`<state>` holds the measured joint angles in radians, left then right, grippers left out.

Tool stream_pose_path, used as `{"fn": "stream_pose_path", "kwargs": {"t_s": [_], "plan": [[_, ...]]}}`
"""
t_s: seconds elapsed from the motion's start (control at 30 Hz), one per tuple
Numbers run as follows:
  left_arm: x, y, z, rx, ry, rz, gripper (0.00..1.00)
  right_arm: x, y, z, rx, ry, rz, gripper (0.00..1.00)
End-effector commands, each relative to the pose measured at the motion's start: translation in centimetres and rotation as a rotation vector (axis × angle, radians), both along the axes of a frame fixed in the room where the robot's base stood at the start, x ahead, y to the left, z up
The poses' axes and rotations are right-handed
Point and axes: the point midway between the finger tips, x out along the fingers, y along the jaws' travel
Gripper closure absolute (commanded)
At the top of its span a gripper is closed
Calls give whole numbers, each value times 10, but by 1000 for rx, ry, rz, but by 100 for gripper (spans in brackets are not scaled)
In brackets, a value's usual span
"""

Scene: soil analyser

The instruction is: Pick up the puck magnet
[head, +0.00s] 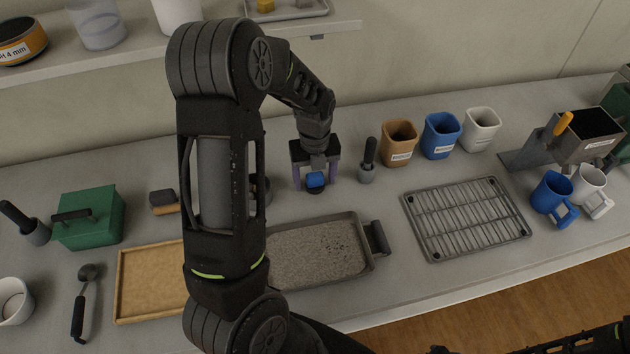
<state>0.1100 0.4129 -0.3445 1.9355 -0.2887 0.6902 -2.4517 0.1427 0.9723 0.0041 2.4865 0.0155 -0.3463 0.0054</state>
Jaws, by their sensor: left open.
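The puck magnet, which I take to be the small dark disc with a blue top (315,181), sits on the counter behind the tray of grey soil. My left gripper (315,184) comes down over it from above. Its jaws are open, with one purplish finger on each side of the blue top. I cannot tell whether the fingers touch it. The lower part of the puck is partly hidden. My right gripper does not show.
A metal tray of soil (277,283) lies in front. A dark-handled tool (367,165) stands close to the right, beside brown (398,145), blue (440,138) and white (481,131) cups. A wire rack (408,205) lies further right. My left arm hides part of the counter.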

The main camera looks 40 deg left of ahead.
Motion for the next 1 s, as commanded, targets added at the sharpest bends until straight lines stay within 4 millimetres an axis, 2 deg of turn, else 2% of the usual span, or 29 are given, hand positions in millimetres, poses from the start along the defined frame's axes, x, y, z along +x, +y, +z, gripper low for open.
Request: {"fn": "stream_pose_path", "kwargs": {"t_s": [0.17,1.0], "plan": [[0,0,0,0,0,0,32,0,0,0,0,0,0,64],[0,0,0,0,0,0,100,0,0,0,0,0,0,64]]}}
